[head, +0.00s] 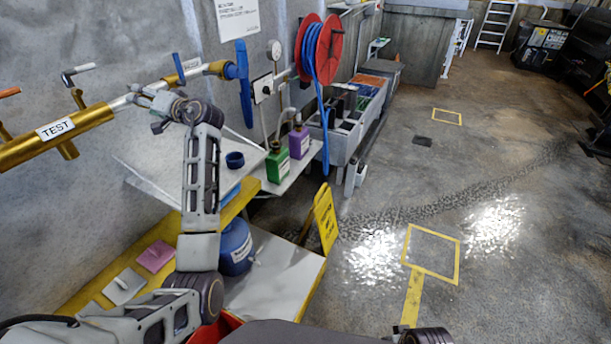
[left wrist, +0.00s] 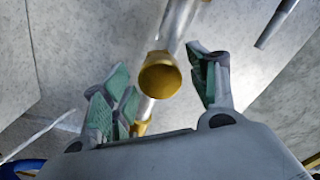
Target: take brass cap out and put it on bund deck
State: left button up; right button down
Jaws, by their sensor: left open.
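In the left wrist view a round brass cap (left wrist: 160,75) faces me on the end of a silver pipe. It lies between the spread fingers of my left gripper (head: 142,97), with gaps visible on both sides. In the head view the gripper is open beside the wall pipework, at the silver stretch right of the brass pipe marked TEST (head: 60,130). The gripper covers the cap there. A flat grey deck with a yellow edge (head: 285,285), which looks like the bund deck, is low at bottom centre. My right gripper is not shown.
A blue drum (head: 236,250) stands on the deck's left part; its right part is bare. A yellow sign (head: 325,220) stands at its far edge. A shelf with green (head: 278,164) and purple (head: 299,142) containers and a hose reel (head: 320,48) are to the right of my arm.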

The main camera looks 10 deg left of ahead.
pick_arm(q)
jog(key=shift+m+p, duration=0.7)
jog(key=shift+p, duration=0.2)
jog(key=c, duration=1.1)
jog(key=shift+n+b, duration=2.6)
jog(key=shift+b, duration=1.5)
